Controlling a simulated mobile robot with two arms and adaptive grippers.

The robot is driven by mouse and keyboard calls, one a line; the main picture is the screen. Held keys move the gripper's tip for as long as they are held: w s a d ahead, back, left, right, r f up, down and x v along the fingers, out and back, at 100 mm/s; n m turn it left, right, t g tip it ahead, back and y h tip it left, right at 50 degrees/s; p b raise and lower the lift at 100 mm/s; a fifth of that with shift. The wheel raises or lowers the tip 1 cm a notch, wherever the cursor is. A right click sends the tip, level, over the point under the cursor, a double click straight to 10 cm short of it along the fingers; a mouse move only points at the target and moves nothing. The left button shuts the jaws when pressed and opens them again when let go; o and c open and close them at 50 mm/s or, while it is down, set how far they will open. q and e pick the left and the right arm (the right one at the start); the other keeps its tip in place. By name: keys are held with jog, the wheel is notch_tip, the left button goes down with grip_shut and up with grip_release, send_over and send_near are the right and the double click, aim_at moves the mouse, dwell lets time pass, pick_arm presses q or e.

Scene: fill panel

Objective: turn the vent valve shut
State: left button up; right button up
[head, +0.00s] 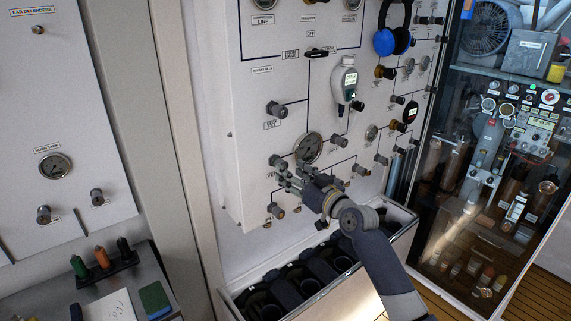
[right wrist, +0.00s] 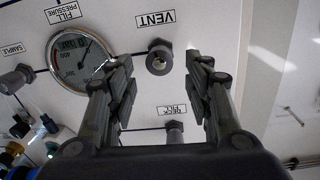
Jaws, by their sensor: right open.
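The vent valve is a grey round knob (right wrist: 159,57) on the white panel, beside a label reading VENT, upside down in the right wrist view. In the head view the knob (head: 276,161) shows just past my fingertips, left of the fill pressure gauge. My right gripper (head: 287,176) reaches up to the panel from the lower right. In the right wrist view its fingers (right wrist: 161,72) are open, one on each side of the knob, with gaps between. Whether the knob's depth lies between the fingertips I cannot tell. My left gripper is not in view.
The fill pressure gauge (head: 308,147) is close beside the fingers. Another knob (head: 276,211) sits below. A grey trough (head: 238,299) with dark holders runs under the panel.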

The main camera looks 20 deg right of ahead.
jog(key=shift+x, duration=1.75)
jog(key=c, duration=1)
